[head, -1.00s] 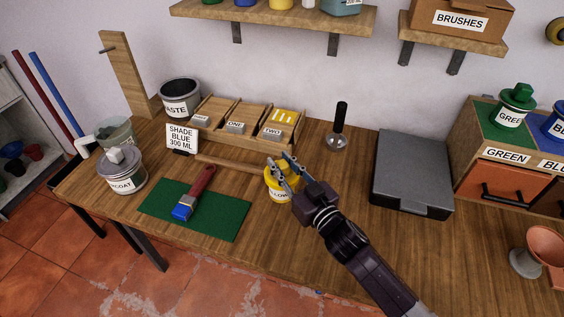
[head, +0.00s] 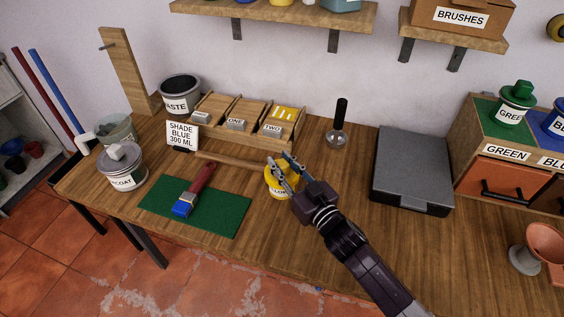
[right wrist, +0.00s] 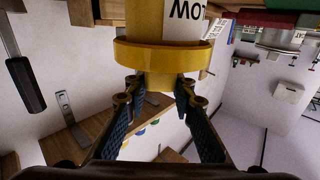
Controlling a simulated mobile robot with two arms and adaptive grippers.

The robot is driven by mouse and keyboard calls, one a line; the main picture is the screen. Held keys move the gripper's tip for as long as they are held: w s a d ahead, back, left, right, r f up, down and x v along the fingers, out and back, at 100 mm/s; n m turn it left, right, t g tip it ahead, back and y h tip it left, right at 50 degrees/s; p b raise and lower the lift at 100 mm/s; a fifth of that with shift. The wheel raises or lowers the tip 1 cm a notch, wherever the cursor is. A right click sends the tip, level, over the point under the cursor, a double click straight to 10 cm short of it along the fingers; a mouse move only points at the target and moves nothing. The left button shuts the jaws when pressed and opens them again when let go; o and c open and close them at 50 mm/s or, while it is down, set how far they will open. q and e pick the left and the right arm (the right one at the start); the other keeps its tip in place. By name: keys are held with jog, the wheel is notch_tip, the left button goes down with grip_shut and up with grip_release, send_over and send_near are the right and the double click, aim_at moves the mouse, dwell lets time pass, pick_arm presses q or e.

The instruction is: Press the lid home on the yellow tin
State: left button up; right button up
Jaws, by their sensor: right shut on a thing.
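The yellow tin (head: 279,194) stands on the wooden bench right of the green mat, partly hidden behind my right gripper (head: 278,165). In the right wrist view, which looks upside down, the tin's body (right wrist: 185,18) has a white label with part of a word. Its yellow lid (right wrist: 160,56) is a wide disc against the tin, with a knob. My right gripper (right wrist: 160,84) is shut on the lid's knob, one finger on each side. I cannot tell whether the lid is fully seated. My left gripper is not in view.
The green mat (head: 225,215) with a blue-bristled brush (head: 194,192) lies left of the tin. A wooden stick (head: 228,161) and sorting box (head: 268,139) are behind. A dark-handled tool (head: 339,122) stands behind right; a grey case (head: 412,165) lies right. Bench between tin and case is clear.

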jog(key=o, duration=1.1)
jog(key=shift+f, duration=0.2)
jog(key=shift+c, duration=0.2)
jog(key=v, duration=1.2)
